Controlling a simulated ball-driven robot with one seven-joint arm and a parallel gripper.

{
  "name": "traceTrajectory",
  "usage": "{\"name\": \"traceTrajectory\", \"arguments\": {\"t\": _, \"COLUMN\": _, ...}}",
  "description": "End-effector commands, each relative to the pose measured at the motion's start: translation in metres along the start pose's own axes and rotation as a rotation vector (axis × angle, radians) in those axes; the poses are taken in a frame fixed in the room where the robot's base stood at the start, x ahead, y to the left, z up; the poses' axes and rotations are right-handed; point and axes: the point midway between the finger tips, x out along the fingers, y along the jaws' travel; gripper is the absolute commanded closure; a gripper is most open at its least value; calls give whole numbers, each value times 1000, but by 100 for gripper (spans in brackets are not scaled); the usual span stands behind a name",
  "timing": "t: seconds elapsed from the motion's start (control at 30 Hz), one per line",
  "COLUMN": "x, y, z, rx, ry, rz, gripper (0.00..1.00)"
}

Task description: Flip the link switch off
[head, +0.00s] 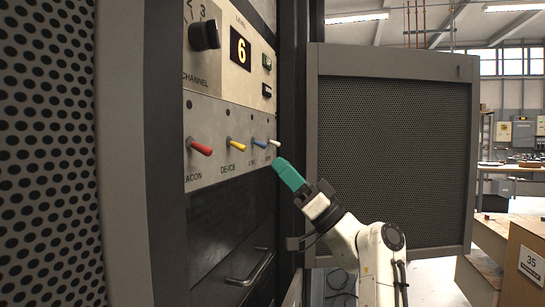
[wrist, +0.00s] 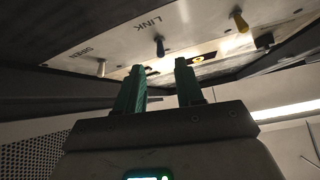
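The link switch is a blue-tipped lever (head: 260,144) on the grey switch panel in the head view, between the yellow and the white levers. In the wrist view the blue lever (wrist: 160,46) stands out from the panel beside the upside-down word LINK. My gripper (head: 284,167) has green fingers, which overlap in the head view, just below and right of the blue and white levers. In the wrist view my gripper (wrist: 160,65) is open, with an empty gap between its fingers. The blue lever shows beyond that gap; the fingers appear apart from it.
A white lever (head: 275,142) sits close on the right of the blue one, near my fingertips. A yellow lever (head: 236,144) and a red lever (head: 201,148) are to the left. An open perforated door (head: 390,150) stands behind my arm. A rack handle (head: 252,270) is below.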

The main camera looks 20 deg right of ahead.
Motion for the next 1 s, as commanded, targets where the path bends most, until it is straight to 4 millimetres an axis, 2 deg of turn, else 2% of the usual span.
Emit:
{"name": "traceTrajectory", "arguments": {"t": 0.03, "x": -10, "y": 1, "z": 1, "rx": 0, "ry": 0, "rz": 2, "gripper": 63}}
{"name": "traceTrajectory", "arguments": {"t": 0.2, "x": -36, "y": 1, "z": 0, "rx": 0, "ry": 0, "rz": 2, "gripper": 63}}
{"name": "traceTrajectory", "arguments": {"t": 0.33, "x": -47, "y": 0, "z": 0, "rx": 0, "ry": 0, "rz": 1, "gripper": 63}}
{"name": "traceTrajectory", "arguments": {"t": 1.0, "x": -50, "y": 0, "z": 0, "rx": 0, "ry": 0, "rz": -1, "gripper": 63}}
